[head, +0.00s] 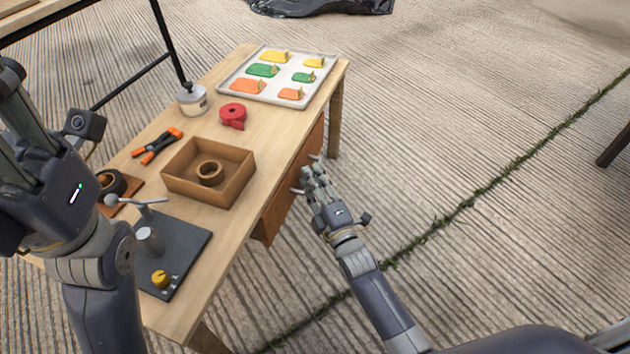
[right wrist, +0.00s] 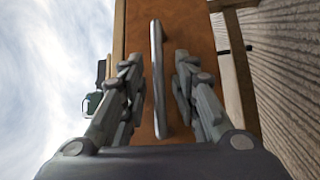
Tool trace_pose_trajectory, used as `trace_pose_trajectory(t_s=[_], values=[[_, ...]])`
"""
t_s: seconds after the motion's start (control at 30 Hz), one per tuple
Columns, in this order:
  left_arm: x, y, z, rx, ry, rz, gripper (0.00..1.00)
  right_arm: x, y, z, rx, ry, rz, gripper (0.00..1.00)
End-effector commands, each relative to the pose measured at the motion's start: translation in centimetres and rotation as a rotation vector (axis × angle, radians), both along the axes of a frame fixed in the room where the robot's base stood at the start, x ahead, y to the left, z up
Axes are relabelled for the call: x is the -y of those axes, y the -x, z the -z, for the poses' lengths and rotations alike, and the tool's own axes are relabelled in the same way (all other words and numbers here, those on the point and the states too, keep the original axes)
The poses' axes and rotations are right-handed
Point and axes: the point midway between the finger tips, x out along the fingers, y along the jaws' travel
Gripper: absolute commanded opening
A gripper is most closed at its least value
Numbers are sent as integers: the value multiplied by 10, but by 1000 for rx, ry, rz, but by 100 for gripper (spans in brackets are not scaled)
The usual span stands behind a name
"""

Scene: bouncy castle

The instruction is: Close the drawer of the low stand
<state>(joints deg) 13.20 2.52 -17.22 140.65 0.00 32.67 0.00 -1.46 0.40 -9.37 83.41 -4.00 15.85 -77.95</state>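The low stand (head: 225,240) is a light wooden table with a brown drawer front (head: 288,192) below its right side. How far the drawer stands out is hard to tell in the head view. My right gripper (head: 308,175) is beside this front. In the right wrist view, the drawer front (right wrist: 188,30) has a grey bar handle (right wrist: 157,75). The right gripper's fingers (right wrist: 157,80) are apart, one on each side of the handle; whether they touch it is unclear. My left gripper (head: 22,115) is raised at the left edge of the head view, its fingertips partly cut off.
On the stand are a tray (head: 228,90) with coloured pieces, red tape (head: 233,115), a white jar (head: 191,99), orange pliers (head: 158,146), an open box (head: 225,195) and a dark board (head: 190,255).

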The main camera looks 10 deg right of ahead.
Motion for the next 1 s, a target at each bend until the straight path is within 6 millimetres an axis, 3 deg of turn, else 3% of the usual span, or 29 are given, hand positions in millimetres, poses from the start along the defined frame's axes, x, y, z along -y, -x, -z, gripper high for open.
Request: trace_pose_trajectory(t_s=[0.37, 0.8, 1.0], values=[[0, -1, 1, -4, -2, -3, 40, 1, 7, 2, -2, 0, 0, 30], [0, 0, 0, -2, -1, -1, 40, 15, 84, 13, -4, 1, -1, 30], [0, 0, 0, -2, -1, -1, 40, 20, 109, 16, -2, 0, 0, 30]])
